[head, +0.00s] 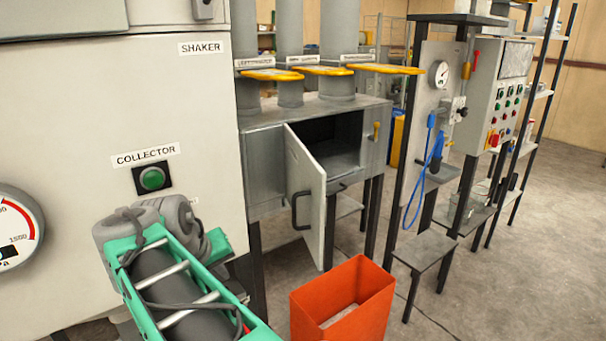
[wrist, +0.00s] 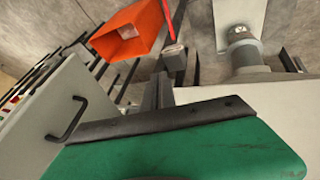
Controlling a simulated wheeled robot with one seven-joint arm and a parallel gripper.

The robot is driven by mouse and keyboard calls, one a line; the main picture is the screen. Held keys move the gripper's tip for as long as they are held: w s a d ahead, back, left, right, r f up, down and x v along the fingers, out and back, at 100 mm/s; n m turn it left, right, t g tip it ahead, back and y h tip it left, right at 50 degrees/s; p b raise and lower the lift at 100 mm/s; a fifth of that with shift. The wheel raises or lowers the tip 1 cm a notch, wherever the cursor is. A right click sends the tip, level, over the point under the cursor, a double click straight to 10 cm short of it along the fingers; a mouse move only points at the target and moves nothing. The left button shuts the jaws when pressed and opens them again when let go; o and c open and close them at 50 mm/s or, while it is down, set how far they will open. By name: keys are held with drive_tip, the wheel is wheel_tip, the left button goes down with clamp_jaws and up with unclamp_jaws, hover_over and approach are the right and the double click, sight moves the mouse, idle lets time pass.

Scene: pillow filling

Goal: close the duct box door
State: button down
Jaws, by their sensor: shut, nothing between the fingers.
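The duct box (head: 268,150) is a grey metal cabinet under several pipes in the head view. Its pale door (head: 305,185) stands swung out, and the dark inside shows. The door carries a black bar handle (head: 299,210). In the wrist view the door (wrist: 60,100) is at the left, with its handle (wrist: 68,118) near the green gripper body. My gripper (wrist: 164,90) shows its dark fingers at the middle of the wrist view, shut and empty. They look apart from the door. My green arm hides the lower left of the head view, where the gripper cannot be made out.
An orange bin (head: 340,305) stands on the floor in front of the door. A big pale collector cabinet (head: 100,90) is at the left. Yellow gate handles (head: 320,71) stick out above the box. A control stand (head: 490,100) is at the right, with clear floor beyond.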

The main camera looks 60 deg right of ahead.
drive_tip(key=s+d+r+m+g+h+p, duration=0.1)
drive_tip(key=s+d+r+m+p, duration=0.1)
drive_tip(key=s+d+r, duration=0.35)
drive_tip(key=s+d+r+m+g+h+p, duration=0.1)
drive_tip(key=s+d+r+m+p, duration=0.15)
drive_tip(key=r, duration=0.65)
approach(315, 230)
wheel_tip(315, 230, down, 3)
drive_tip(key=w, duration=0.3)
drive_tip(key=shift+n+g, duration=0.25)
drive_tip(key=shift+g, duration=0.05)
drive_tip(key=s+d, duration=0.3)
drive_tip(key=shift+f, duration=0.25)
